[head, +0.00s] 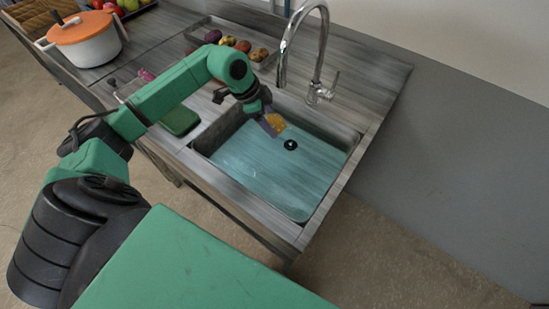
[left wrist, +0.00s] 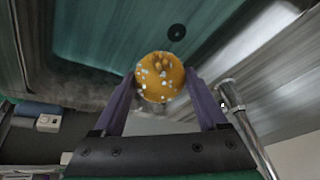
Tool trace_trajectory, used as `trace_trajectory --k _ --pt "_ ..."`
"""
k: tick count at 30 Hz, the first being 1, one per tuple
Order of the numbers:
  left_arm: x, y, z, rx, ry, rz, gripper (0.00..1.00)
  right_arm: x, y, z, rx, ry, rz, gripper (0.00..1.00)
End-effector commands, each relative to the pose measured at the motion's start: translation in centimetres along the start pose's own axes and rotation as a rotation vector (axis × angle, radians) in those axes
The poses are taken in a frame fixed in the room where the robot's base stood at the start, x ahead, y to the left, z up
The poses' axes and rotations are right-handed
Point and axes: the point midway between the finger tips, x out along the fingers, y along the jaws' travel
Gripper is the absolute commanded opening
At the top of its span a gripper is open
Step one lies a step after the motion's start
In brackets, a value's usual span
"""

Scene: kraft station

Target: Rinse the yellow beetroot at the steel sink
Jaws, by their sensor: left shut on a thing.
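The yellow beetroot (head: 275,121) is round and orange-yellow, with several pale spots on its skin in the left wrist view (left wrist: 160,77). My left gripper (head: 270,126) is shut on it, one finger on each side, and holds it over the upper left part of the steel sink (head: 233,137). The sink's basin looks teal, with a dark round drain (head: 291,145) to the right of the beetroot. The curved steel faucet (head: 323,48) stands behind the basin, and its spout end is above and apart from the beetroot. My right gripper does not show.
A tray (head: 263,66) of several root vegetables lies behind my left arm. A green sponge or block (head: 180,121) sits left of the sink. An orange-lidded white pot (head: 93,50) stands far left. The basin's right side is clear.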

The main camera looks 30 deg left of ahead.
Motion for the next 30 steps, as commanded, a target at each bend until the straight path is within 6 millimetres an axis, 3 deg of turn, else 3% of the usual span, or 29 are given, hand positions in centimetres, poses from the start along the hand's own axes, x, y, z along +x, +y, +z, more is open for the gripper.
trace_trajectory --k 7,17,30 --pt "-0.4 -0.1 -0.2 0.0 0.001 -0.001 0.14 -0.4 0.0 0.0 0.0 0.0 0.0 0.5" --pt "-3.9 -0.5 -1.6 0.0 0.001 0.0 0.14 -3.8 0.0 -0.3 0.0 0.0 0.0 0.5" --pt "-3.7 -0.5 -1.5 0.0 0.0 0.0 0.14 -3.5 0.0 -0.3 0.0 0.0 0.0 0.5"
